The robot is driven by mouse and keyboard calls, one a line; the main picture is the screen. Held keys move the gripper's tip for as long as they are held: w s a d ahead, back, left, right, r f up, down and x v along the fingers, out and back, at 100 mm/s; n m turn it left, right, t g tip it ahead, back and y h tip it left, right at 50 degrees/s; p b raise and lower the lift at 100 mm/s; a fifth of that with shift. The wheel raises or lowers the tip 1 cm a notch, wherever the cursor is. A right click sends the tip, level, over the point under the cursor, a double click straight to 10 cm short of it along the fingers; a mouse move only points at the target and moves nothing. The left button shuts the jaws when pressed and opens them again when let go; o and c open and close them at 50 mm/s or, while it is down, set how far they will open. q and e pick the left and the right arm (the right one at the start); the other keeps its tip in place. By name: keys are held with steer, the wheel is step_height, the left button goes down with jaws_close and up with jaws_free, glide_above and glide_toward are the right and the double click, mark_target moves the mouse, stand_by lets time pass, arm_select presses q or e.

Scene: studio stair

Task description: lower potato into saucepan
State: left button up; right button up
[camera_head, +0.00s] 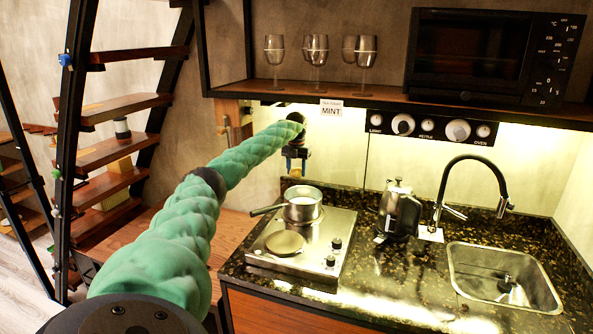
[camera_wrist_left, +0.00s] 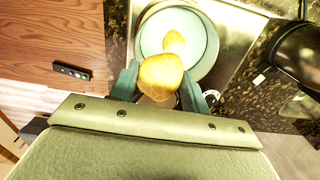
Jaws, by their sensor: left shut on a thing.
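My left gripper (camera_wrist_left: 160,88) is shut on a yellow potato (camera_wrist_left: 160,73), with a teal finger on each side of it. The saucepan (camera_wrist_left: 208,62) is pale inside and appears just beyond the held potato in the left wrist view. Another yellow piece (camera_wrist_left: 174,41) shows within the pan's outline. In the head view the saucepan (camera_head: 302,211) stands on the hob, its handle pointing left. My left gripper (camera_head: 296,160) is above the pan there, apart from it. My right gripper is not in view.
The steel hob (camera_head: 318,255) has a free round plate in front of the pan. A kettle (camera_head: 398,210) stands to the right, then a tap (camera_head: 440,190) and sink (camera_head: 500,278). A shelf (camera_head: 390,100) with glasses and an oven (camera_head: 490,55) overhangs. Stairs (camera_head: 110,150) are at left.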

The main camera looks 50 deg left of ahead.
arm_select(q)
steer(key=shift+f+b, duration=1.45)
steer(key=shift+f, duration=3.7)
steer(key=shift+f, duration=0.45)
steer(key=o, duration=1.1)
